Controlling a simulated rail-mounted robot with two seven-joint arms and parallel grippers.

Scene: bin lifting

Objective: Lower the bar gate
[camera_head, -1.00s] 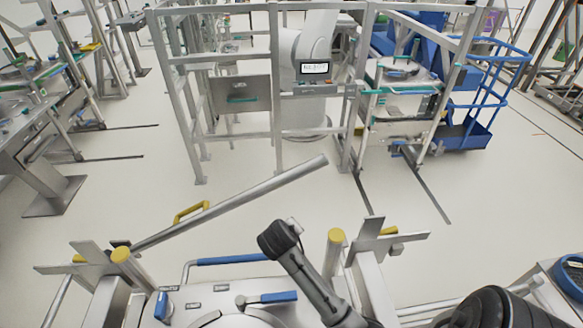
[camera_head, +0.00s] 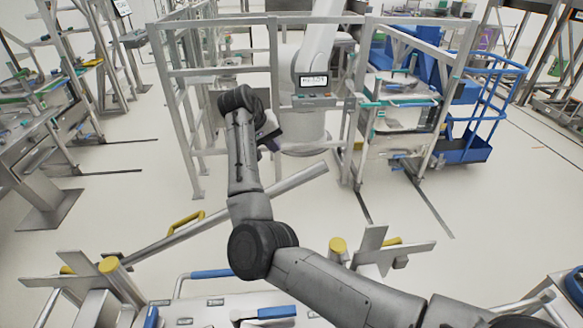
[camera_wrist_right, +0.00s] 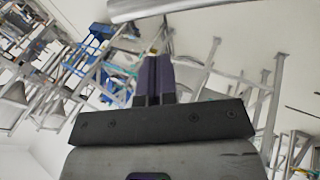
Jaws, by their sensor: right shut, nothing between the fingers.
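The bar gate (camera_head: 290,185) is a grey metal bar. It slants up from a pivot near the left yellow-capped post (camera_head: 110,265) to a free end in the middle of the head view. A yellow handle (camera_head: 186,222) sits on its lower part. My right gripper (camera_head: 271,145) is partly hidden behind my wrist, past the raised bar and apart from it. In the right wrist view its dark fingers (camera_wrist_right: 154,62) are shut and empty. A grey bar, likely the gate, crosses the top of that view (camera_wrist_right: 165,8). My left gripper is out of view.
A second yellow-capped post (camera_head: 338,246) with a crossed metal bracket (camera_head: 400,249) stands right of the bar. A bin top with blue handles (camera_head: 270,312) is in front. A metal frame cage (camera_head: 275,75) stands beyond. Open pale floor lies between.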

